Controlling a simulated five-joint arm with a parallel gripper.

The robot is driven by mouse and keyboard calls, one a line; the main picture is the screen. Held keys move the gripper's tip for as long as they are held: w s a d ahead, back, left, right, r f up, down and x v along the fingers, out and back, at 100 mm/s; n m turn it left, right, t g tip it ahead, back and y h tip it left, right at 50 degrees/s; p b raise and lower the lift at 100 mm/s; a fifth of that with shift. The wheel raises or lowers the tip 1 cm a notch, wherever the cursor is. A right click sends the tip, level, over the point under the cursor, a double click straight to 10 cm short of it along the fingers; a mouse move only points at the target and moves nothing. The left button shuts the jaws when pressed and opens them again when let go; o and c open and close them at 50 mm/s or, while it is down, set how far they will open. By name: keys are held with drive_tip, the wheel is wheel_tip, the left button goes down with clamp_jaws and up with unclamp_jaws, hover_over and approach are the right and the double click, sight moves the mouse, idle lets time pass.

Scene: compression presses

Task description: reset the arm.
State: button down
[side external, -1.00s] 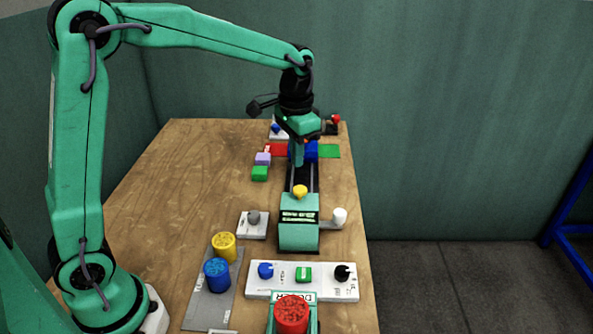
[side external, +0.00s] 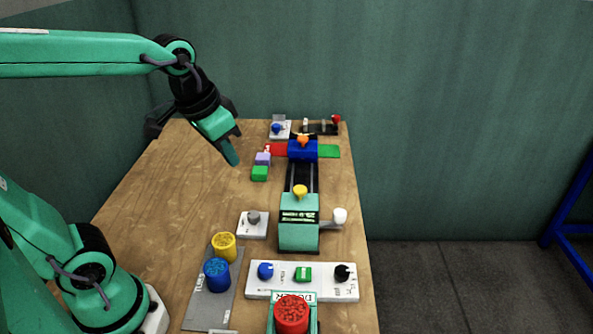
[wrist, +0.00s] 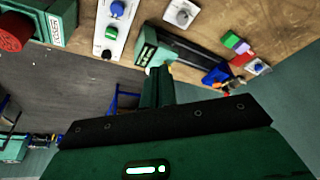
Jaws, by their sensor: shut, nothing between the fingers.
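My gripper (side external: 233,158) is at the left of the press in the side view, raised above the wooden table and tilted down to the right. Its green fingers are together with nothing held. In the wrist view my gripper (wrist: 158,72) points toward the green press (wrist: 148,45). The press (side external: 298,235) has a yellow knob on top, a white knob at its side and dark rails leading to a blue block (side external: 303,151) with an orange knob. My gripper is apart from all of these.
Green (side external: 260,174) and purple (side external: 263,158) blocks lie left of the rails. A white control panel (side external: 325,290) and a red cylinder (side external: 292,314) are in front. Yellow (side external: 223,247) and blue (side external: 217,275) cylinders stand on a grey plate (side external: 203,311). The table's left middle is clear.

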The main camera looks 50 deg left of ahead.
drive_tip(key=s+f+t, duration=0.1)
drive_tip(key=s, duration=0.5)
drive_tip(key=shift+a+f+n+t, duration=0.15)
drive_tip(key=shift+f+n+t, duration=0.15)
drive_tip(key=shift+n, duration=0.1)
